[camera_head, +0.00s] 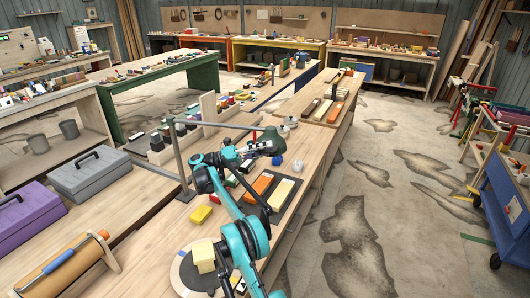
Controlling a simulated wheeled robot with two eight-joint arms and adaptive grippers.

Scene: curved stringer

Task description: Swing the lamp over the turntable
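The lamp has a dark green shade (271,138) at the end of a thin grey horizontal bar, which runs from an upright post (181,160) on the workbench. The turntable looks to be the round disc (188,276) at the near end of the bench, partly hidden by my teal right arm. A pale yellow block (203,252) sits on it. The shade is well beyond the disc, not above it. My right gripper (264,148) is close to the near side of the shade. Contact and finger opening are too small to tell. My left gripper is not in view.
A yellow block (200,215) lies between post and disc. A dark tray (297,187) with orange and cream blocks lies right of my arm. A white lidded jar (284,131) stands beyond the shade. Grey (90,172) and purple (24,210) toolboxes stand left.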

